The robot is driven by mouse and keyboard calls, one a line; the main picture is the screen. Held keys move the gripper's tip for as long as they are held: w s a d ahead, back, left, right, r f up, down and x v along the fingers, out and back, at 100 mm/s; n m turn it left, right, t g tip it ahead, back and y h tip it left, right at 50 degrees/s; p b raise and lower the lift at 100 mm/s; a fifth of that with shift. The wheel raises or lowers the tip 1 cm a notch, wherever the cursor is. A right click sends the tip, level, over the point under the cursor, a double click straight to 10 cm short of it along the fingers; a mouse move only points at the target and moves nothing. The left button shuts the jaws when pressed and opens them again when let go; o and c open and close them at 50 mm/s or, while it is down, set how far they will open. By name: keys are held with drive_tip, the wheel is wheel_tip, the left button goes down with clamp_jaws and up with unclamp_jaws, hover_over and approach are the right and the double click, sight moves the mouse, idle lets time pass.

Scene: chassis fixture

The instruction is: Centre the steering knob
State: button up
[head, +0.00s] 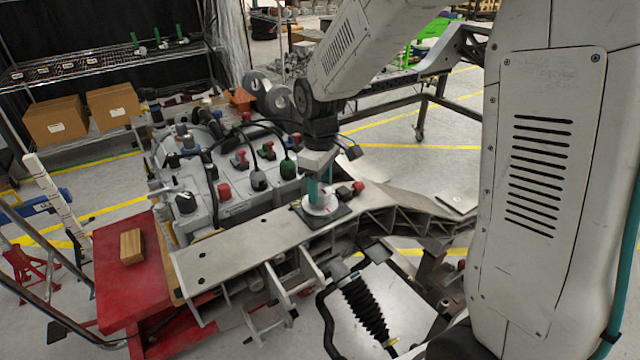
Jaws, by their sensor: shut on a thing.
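The steering knob (320,203) has a pale round disc on a dark square base (338,214) on top of the grey chassis beam. A teal part stands up from the disc between the fingers. My gripper (320,188) points down over the knob, shut on it from above. The fingers hide part of the knob, and its exact turn angle cannot be told from here. A small red knob (358,187) sits just right of it.
A grey housing (200,170) with black cables, red knobs and a green connector (288,168) stands behind the beam. A wooden block (131,246) lies on the red stand (112,290) at left. A black ribbed boot (365,308) is in front.

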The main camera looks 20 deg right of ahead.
sight(320, 188)
drive_tip(key=o, duration=1)
drive_tip(key=shift+r, duration=0.1)
wheel_tip(320, 188, up, 8)
drive_tip(key=shift+f, duration=0.15)
drive_tip(key=s+d+r+m, duration=0.1)
drive_tip(key=s+r+m, duration=0.1)
drive_tip(key=s, duration=0.7)
drive_tip(key=s+d+r+m+t, duration=0.1)
drive_tip(key=s+m, duration=0.2)
drive_tip(key=s, duration=0.6)
drive_tip(key=s+d+r+m, duration=0.1)
drive_tip(key=s+r+m, duration=0.1)
drive_tip(key=s, duration=0.7)
drive_tip(key=shift+r+m, duration=0.35)
drive_tip(key=shift+m, duration=0.25)
